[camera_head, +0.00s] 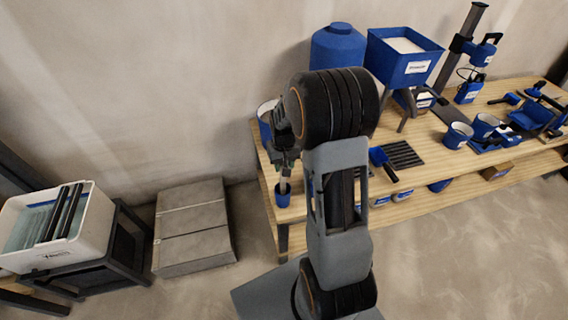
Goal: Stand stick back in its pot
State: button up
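A small blue pot (282,199) stands at the left front corner of the wooden bench. A short pale piece, which looks like the stick (284,186), shows at the pot's mouth, below my gripper. My gripper (285,172) points down just above the pot. The fingers are small and dark here, and I cannot tell whether they are closed on the stick. The stick's upper part is hidden by the gripper, and its lower end is not visible.
A blue bucket (262,123) stands behind my gripper. The wooden bench (430,160) also holds a blue hopper (403,62), a blue-handled scoop (381,158) and cups. A white tub (88,235) stands at the left, beside stacked grey slabs (193,221).

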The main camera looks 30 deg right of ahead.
jog(key=shift+o, duration=1)
notch_tip(320, 180, up, 14)
jog(key=shift+f, duration=0.15)
dwell(0.5)
jog(key=s+a+r+n+t, duration=0.1)
jog(key=s+a+t, duration=0.1)
jog(key=s+a, duration=0.2)
jog(key=s+a+r+n+t, duration=0.1)
jog(key=s+a, duration=0.4)
jog(key=s, duration=0.5)
jog(key=shift+s+a+n+t, duration=0.15)
jog(key=shift+s+n+t, duration=0.15)
jog(key=shift+s+t, duration=0.1)
jog(key=shift+c, duration=0.5)
jog(key=shift+c, duration=0.3)
